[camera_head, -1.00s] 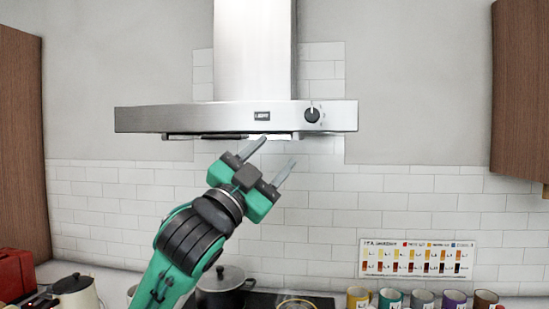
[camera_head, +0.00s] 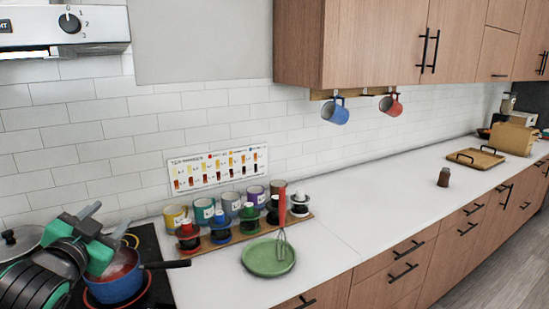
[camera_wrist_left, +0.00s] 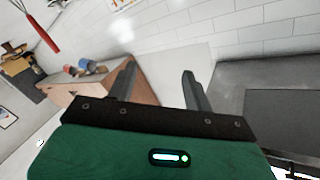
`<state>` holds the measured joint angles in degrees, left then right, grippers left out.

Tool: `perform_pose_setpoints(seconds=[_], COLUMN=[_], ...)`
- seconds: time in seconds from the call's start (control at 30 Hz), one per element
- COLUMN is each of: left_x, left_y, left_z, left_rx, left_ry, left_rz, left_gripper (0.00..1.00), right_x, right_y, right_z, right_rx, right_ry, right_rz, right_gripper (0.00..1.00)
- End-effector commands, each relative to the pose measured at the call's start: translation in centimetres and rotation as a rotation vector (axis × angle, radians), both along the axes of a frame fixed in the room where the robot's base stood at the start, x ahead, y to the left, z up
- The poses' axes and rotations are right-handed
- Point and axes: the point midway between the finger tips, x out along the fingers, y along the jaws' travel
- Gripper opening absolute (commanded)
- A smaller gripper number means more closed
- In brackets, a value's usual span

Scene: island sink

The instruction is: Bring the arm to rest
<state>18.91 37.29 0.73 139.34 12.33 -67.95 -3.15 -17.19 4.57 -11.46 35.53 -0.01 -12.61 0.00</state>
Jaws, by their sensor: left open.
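My left gripper (camera_head: 92,226) is at the lower left of the head view, above the stove and in front of a blue pot. Its two fingers are apart and nothing is between them. In the left wrist view the fingers (camera_wrist_left: 158,90) are also spread and empty. The forearm is green and black and enters from the lower left. My right gripper is in neither view.
The blue pot (camera_head: 118,288) sits on the black stove (camera_head: 160,272) close to my gripper. A green plate (camera_head: 262,262) with a red-handled whisk (camera_head: 282,215) and several mugs stand right of it. The range hood (camera_head: 65,38) is above. The right counter (camera_head: 385,208) is mostly clear.

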Motion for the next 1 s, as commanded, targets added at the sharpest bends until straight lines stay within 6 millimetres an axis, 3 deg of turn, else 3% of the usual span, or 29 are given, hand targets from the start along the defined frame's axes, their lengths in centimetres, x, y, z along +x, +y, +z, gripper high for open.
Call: perform_pose_setpoints(seconds=[0.03,0.27,0.5,0.7,1.0], left_x=[-0.2,-3.5,-10.8,-18.2,-27.3], left_y=[-0.6,-3.0,-5.9,-8.3,-11.0], left_z=[-3.6,-17.0,-29.0,-35.9,-41.1], left_rx=[-0.029,-0.134,-0.240,-0.313,-0.386], left_ry=[0.076,0.381,0.703,0.941,1.194], left_rz=[0.001,0.034,0.090,0.143,0.216], left_gripper=[0.51,0.51,0.51,0.51,0.51], right_x=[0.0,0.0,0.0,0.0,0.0], right_y=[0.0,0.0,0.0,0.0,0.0], right_z=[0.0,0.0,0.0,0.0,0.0], right_rx=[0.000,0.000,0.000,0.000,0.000], right_ry=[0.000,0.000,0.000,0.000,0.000], right_rz=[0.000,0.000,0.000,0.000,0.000], right_gripper=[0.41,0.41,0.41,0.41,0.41])
